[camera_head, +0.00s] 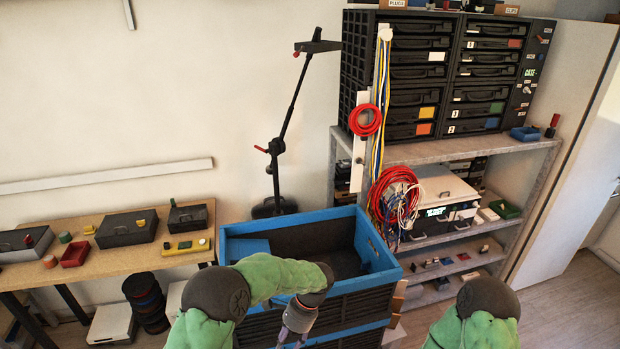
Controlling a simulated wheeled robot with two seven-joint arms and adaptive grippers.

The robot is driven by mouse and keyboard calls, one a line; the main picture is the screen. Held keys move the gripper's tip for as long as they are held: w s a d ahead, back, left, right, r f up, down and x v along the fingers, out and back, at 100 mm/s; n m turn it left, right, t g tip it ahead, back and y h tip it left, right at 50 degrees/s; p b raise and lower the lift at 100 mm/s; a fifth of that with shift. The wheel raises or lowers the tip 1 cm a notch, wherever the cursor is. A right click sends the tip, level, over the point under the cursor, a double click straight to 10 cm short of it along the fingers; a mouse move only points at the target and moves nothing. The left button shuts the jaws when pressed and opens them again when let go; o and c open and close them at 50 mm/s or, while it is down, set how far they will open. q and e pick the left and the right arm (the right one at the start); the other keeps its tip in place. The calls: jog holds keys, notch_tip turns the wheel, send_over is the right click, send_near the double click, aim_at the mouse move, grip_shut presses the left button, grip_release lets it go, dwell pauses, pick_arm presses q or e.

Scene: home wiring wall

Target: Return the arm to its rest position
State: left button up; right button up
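My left arm (262,277), green with dark joints, comes in from the lower left and bends over the front of the blue-rimmed crate. Its wrist points down, and the grey hand part (300,316) hangs in front of the crate's near wall at the bottom edge. I cannot make out its fingertips, or whether they hold anything. Of my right arm (478,318) only a green link and a dark joint show at the bottom right. My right gripper is out of the picture.
The blue-rimmed crate (382,276) is close to my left arm. A shelf unit (420,151) with black drawer cases and hanging cable coils (394,196) stands behind it. A wooden bench (148,258) with boxes is at left. Open floor (570,310) lies at lower right.

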pick_arm(q)
jog(key=s+a+f+n+t+h+b, duration=0.1)
jog(key=s+f+n+h+b, duration=0.1)
jog(key=s+f+n+b, duration=0.2)
jog(key=s+a+f+n+t+h+b, duration=0.1)
jog(key=s+f+n+h+b, duration=0.2)
jog(key=s+f, duration=0.7)
jog(key=s+a+f+n+t+h+b, duration=0.1)
jog(key=s+f+n+h+b, duration=0.2)
jog(key=f, duration=1.5)
jog(key=s+n+b, duration=0.4)
jog(key=n, duration=0.2)
jog(key=shift+a, duration=0.25)
